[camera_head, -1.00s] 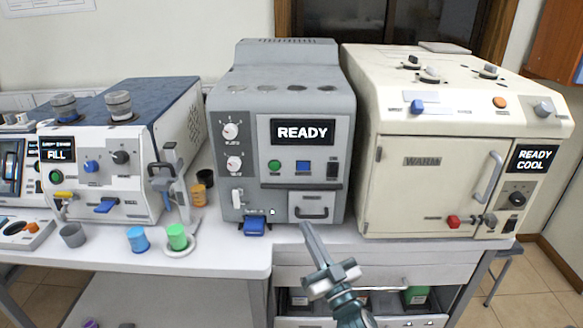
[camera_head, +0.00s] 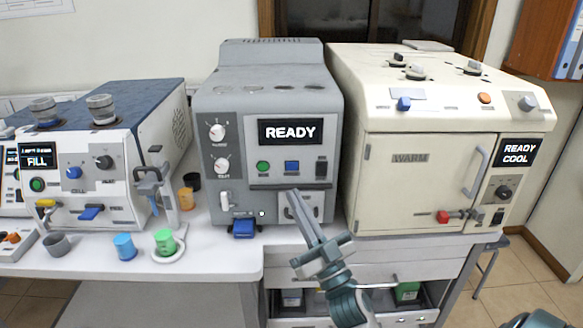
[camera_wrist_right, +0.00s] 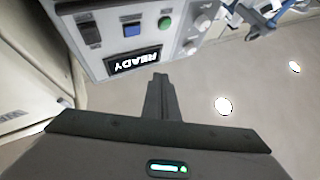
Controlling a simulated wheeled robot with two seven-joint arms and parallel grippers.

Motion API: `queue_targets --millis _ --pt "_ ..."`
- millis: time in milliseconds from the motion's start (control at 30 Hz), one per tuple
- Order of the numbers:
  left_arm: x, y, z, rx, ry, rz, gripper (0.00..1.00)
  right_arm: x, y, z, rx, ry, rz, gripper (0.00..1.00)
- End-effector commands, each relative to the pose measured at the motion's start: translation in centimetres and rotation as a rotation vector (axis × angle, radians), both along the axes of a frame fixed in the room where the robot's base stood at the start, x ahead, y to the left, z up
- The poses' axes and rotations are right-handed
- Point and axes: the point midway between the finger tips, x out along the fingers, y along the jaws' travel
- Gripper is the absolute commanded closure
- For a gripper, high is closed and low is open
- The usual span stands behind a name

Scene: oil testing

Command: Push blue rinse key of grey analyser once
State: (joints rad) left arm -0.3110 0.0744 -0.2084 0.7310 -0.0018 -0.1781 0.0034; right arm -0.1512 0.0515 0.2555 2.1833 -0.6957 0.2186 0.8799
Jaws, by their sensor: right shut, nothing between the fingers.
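The grey analyser (camera_head: 265,95) stands mid-table with READY on its display (camera_head: 290,131). Its blue square key (camera_head: 291,167) sits below the display, between a green round button (camera_head: 262,167) and a dark switch (camera_head: 321,169). The blue key also shows in the right wrist view (camera_wrist_right: 132,29), where the panel appears upside down. My right gripper (camera_head: 292,193) is shut and empty. Its fingertips are below the blue key in the head view, overlapping the small drawer front. In the wrist view the fingertips (camera_wrist_right: 160,78) appear apart from the key. My left gripper is not in view.
A blue lever (camera_head: 243,228) juts from the analyser's lower front. A cream oven (camera_head: 400,180) stands close on the right and a white machine (camera_head: 75,150) on the left. Blue (camera_head: 124,246) and green (camera_head: 165,241) cups stand at the table's left front.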

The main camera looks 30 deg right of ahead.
Motion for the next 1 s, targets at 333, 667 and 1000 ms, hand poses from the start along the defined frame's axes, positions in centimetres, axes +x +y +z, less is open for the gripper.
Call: queue_targets --millis 333,667,1000 --pt "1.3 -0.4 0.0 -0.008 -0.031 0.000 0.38 2.1 -1.3 -0.1 -0.001 0.000 -0.001 1.00" --pt "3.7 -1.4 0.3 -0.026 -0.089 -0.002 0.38 5.4 -3.3 0.0 -0.002 -0.001 0.000 1.00" --pt "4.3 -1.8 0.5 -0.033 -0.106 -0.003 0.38 7.2 -4.5 0.0 0.000 0.000 0.000 1.00"
